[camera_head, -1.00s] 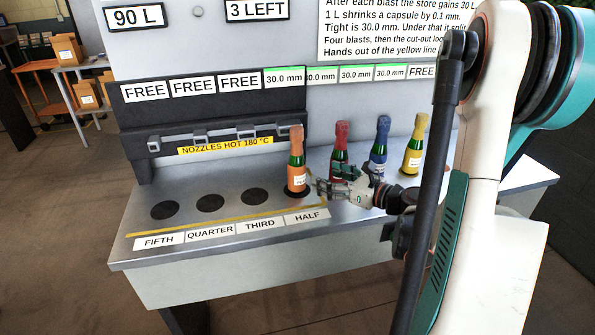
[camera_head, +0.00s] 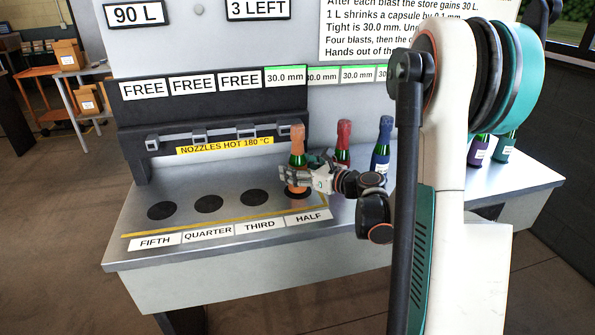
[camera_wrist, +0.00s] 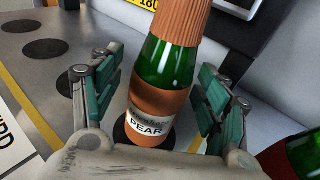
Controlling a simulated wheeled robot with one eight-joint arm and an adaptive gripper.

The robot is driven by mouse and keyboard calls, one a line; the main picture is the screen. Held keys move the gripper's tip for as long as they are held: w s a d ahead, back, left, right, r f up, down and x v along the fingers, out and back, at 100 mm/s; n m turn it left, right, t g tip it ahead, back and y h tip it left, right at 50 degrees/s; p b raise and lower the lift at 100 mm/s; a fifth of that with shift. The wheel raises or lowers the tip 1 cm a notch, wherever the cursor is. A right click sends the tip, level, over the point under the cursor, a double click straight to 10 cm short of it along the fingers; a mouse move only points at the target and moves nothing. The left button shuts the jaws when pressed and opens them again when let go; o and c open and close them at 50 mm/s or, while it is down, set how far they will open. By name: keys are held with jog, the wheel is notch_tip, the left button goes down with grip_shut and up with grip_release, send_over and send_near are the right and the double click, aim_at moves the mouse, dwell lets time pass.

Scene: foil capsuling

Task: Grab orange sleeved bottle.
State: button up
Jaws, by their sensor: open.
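The orange sleeved bottle (camera_head: 297,158) stands upright on the round black spot above the HALF label. It is green glass with an orange cap sleeve and an orange label. In the wrist view the bottle (camera_wrist: 160,88) reads PEAR and stands between the two fingers. My gripper (camera_wrist: 160,105) is open, with one finger on each side of the bottle and a visible gap on both sides. In the head view my gripper (camera_head: 297,178) reaches in from the right and covers the bottle's lower middle.
A red bottle (camera_head: 343,145) and a blue bottle (camera_head: 381,148) stand just right of my gripper. Purple (camera_head: 478,150) and green (camera_head: 504,147) bottles stand farther right, beyond my arm. The hot nozzle bar (camera_head: 212,138) runs behind. Empty black spots (camera_head: 208,204) lie to the left.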

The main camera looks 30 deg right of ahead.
grip_shut()
dwell(0.3)
